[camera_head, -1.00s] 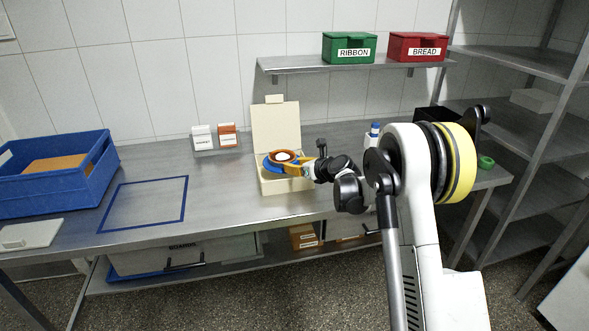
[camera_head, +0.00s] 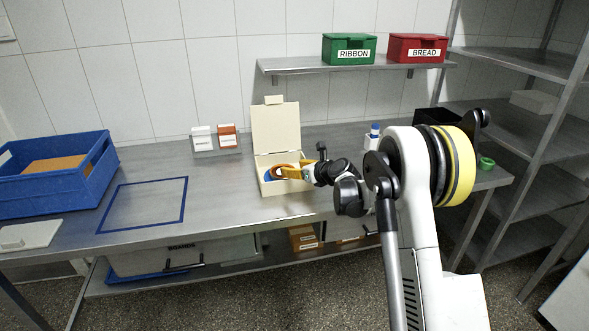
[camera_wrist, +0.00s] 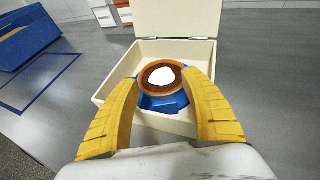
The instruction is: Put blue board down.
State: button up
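The blue board (camera_wrist: 163,103) is a small blue piece with a round brown item topped in white (camera_wrist: 162,77) on it. It is inside the open cream box (camera_wrist: 110,87), whose lid stands up at the back; the box also shows in the head view (camera_head: 277,128). My gripper (camera_wrist: 163,76) has its yellow fingers on both sides of the board, seemingly against it; in the head view my gripper (camera_head: 279,171) reaches into the box from the right. Whether the board rests on the box floor is hard to tell.
A blue crate (camera_head: 90,180) and a blue square outline (camera_head: 184,205) are on the left of the steel table (camera_head: 225,190). Small cartons (camera_head: 202,139) stand at the back. Green (camera_head: 348,48) and red (camera_head: 417,47) boxes sit on the shelf.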

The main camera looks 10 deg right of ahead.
jog(key=shift+r, duration=0.2)
jog(key=r+p+v, duration=0.1)
jog(key=p+v, duration=0.3)
jog(key=v, duration=0.8)
jog(key=s+a+r+n+g, duration=0.1)
jog(key=s+a+r+n, duration=0.2)
jog(key=s+n, duration=0.25)
jog(key=s+a+r+n+g+h, duration=0.1)
jog(key=s+a+r+n, duration=0.15)
jog(key=s+n, duration=0.35)
jog(key=s+a+r+n+g, duration=0.1)
jog(key=s+a+r+n, duration=0.1)
jog(key=s+r+n, duration=0.35)
jog(key=s+f+n+g+h, duration=0.1)
jog(key=s+f+n+h, duration=0.1)
jog(key=s+n, duration=0.5)
jog(key=s+f+n+g+h, duration=0.1)
jog(key=s+n, duration=0.6)
jog(key=s, duration=0.9)
jog(key=shift+d+f+n+g+h, duration=0.35)
jog(key=shift+f+h, duration=0.15)
jog(key=shift+f, duration=0.4)
